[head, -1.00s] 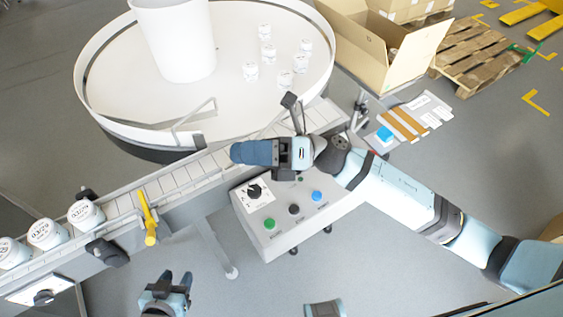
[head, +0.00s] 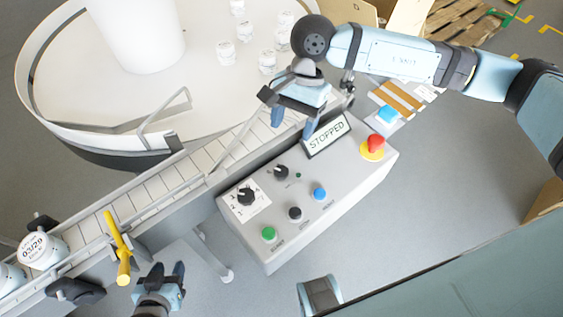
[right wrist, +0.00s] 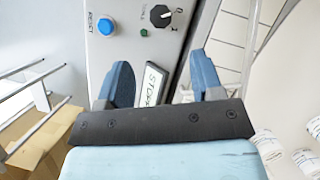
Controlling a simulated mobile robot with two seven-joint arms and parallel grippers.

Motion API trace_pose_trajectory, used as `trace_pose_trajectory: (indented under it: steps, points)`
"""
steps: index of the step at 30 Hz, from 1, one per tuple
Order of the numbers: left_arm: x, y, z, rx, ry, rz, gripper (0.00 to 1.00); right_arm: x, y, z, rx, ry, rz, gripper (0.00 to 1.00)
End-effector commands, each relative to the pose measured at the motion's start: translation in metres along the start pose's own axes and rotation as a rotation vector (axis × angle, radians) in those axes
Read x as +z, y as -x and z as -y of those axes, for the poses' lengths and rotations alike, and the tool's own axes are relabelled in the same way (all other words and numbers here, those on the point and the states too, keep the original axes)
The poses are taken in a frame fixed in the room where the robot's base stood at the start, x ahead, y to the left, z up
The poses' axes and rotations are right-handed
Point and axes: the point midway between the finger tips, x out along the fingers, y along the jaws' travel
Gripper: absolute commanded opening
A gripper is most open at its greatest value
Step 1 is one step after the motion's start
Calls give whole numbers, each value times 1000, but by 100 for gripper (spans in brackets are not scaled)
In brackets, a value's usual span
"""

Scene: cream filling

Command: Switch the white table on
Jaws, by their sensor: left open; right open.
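The white round table (head: 100,106) with a raised rim stands at the upper left in the head view. A grey control box (head: 330,205) carries a green button (head: 268,234), a black button (head: 295,213), a blue button (head: 320,194), two black knobs (head: 246,196) (head: 281,172), a red emergency stop (head: 375,143) and a display (head: 327,136) reading "STOPPED". My right gripper (head: 292,128) is open and empty, over the box's far edge beside the display. In the right wrist view its fingers (right wrist: 160,82) frame the display (right wrist: 152,84). My left gripper (head: 168,272) is open and empty, left of the box.
A conveyor (head: 150,197) runs behind the box, with white jars (head: 42,250) at its left end and a yellow bar (head: 120,250) over it. Several white jars (head: 226,51) stand on the round table. A cardboard box (head: 405,18) is at the upper right.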

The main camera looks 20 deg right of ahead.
Motion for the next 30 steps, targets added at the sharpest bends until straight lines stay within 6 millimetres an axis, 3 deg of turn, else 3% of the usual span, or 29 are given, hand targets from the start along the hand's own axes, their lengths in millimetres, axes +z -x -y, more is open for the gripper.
trace_pose_trajectory:
  steps: [9, 15, 28, 29, 30]
  points:
    - [2, 1, 0, -2, -5, 5, 43, 2, -69, 0, 2, -3, 6, 61]
    - [1, 3, 1, -3, -10, 3, 43, 1, -98, 0, 1, -3, 4, 61]
    - [-1, 3, 2, -4, -13, 0, 43, 1, -110, 0, -1, -2, 4, 61]
    - [-1, 3, 2, -4, -13, 0, 43, 1, -110, 0, -1, -2, 4, 58]
    - [-1, 3, 2, -4, -13, 0, 43, 1, -110, 0, -1, -2, 4, 49]
